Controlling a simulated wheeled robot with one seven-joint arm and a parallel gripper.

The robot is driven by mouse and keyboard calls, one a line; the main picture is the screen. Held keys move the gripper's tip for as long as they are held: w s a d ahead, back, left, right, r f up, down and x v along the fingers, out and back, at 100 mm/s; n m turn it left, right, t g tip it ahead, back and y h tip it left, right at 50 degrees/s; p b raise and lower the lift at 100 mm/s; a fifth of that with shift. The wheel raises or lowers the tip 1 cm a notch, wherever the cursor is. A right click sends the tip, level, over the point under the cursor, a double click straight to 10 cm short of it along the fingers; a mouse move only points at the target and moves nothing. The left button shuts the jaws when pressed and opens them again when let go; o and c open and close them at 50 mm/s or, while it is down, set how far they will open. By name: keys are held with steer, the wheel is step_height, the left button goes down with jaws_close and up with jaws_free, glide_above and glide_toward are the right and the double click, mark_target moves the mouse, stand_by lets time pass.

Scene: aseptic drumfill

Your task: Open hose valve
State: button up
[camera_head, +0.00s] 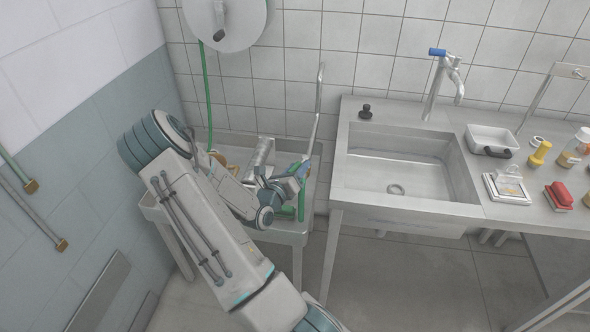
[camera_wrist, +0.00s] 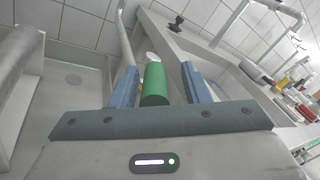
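A green cylindrical part (camera_wrist: 154,84) with a pale tip stands between the two blue fingers of my gripper (camera_wrist: 158,67) in the wrist view. The fingers are apart, with a clear gap on the right of the green part and a narrow one on the left. In the head view my gripper (camera_head: 303,171) is over the low steel basin at the left, with a green piece (camera_head: 301,205) beside it. A green hose (camera_head: 207,85) hangs from the round wall reel (camera_head: 232,18) into that basin. My arm hides part of the basin, and I cannot make out a valve lever.
A steel cylinder (camera_head: 260,154) lies in the basin, near an orange-brown part (camera_head: 222,160). A curved steel pipe (camera_head: 317,105) rises close to my gripper. The sink (camera_head: 440,207) and its counter stand to the right. Wall pipes are at the far left. The floor in front is clear.

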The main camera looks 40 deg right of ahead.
steer(key=shift+w+a, duration=0.2)
steer(key=b+v, duration=0.1)
steer(key=v, duration=1.2)
steer(key=shift+s+a+b, duration=0.15)
steer(key=shift+a+b, duration=0.15)
steer(key=shift+a, duration=0.05)
